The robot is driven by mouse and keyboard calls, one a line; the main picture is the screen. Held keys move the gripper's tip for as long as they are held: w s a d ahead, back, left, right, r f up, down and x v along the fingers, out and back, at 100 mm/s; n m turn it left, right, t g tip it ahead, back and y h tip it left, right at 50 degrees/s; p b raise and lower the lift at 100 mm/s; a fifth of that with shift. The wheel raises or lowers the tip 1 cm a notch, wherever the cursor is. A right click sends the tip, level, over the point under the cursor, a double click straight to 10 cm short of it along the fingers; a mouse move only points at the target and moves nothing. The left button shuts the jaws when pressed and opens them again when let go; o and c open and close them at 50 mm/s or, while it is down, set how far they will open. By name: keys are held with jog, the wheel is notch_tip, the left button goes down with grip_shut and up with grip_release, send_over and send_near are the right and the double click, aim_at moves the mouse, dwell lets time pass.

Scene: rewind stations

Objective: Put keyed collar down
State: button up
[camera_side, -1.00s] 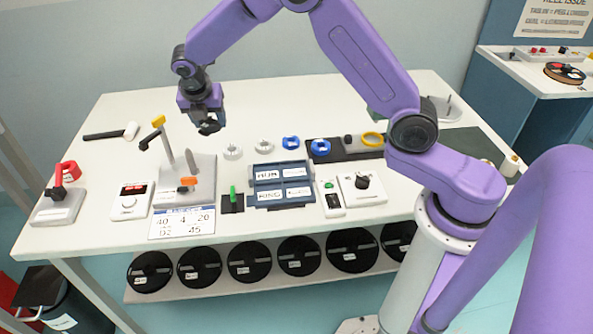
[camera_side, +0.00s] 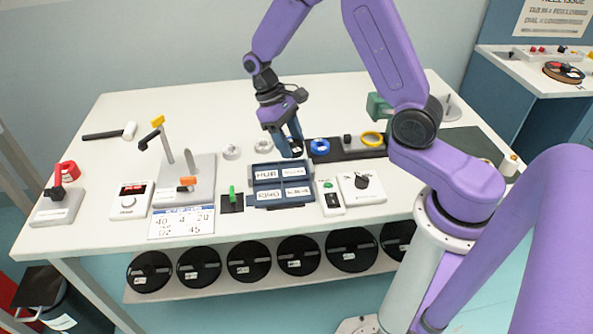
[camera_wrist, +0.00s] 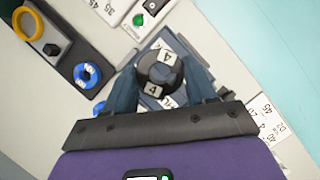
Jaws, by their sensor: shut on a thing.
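My gripper (camera_side: 291,146) is shut on a dark round piece with white "4" labels, the keyed collar (camera_wrist: 158,72). It holds the collar between its two blue-grey fingers, just above or at the back edge of the labelled blue tray (camera_side: 282,205). In the wrist view my gripper (camera_wrist: 162,78) has a finger on each side of the collar. The tray partly shows behind the collar. I cannot tell whether the collar touches anything below.
A blue ring (camera_side: 320,146) sits at the left end of a black strip (camera_side: 350,154) with a yellow ring (camera_side: 372,139). Another blue ring (camera_wrist: 100,107) is partly hidden by my finger. White rings (camera_side: 263,146) stand left.

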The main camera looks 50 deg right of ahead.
jog(key=shift+s+d+m+y, duration=0.2)
jog(key=shift+s+m+y, duration=0.2)
jog(key=shift+s+m, duration=0.45)
jog(key=s+d+m, duration=0.3)
jog(key=s, duration=0.5)
jog(key=y, duration=0.1)
send_over(296, 174)
jog(key=f, duration=0.8)
jog(key=shift+w+f, duration=0.3)
jog(key=shift+f, duration=0.1)
jog(key=shift+w+d+f, duration=0.1)
jog(key=shift+w+f, duration=0.15)
jog(key=shift+f, duration=0.05)
jog(key=shift+w+f, duration=0.2)
jog(key=shift+f, duration=1.5)
jog(key=shift+f, duration=0.15)
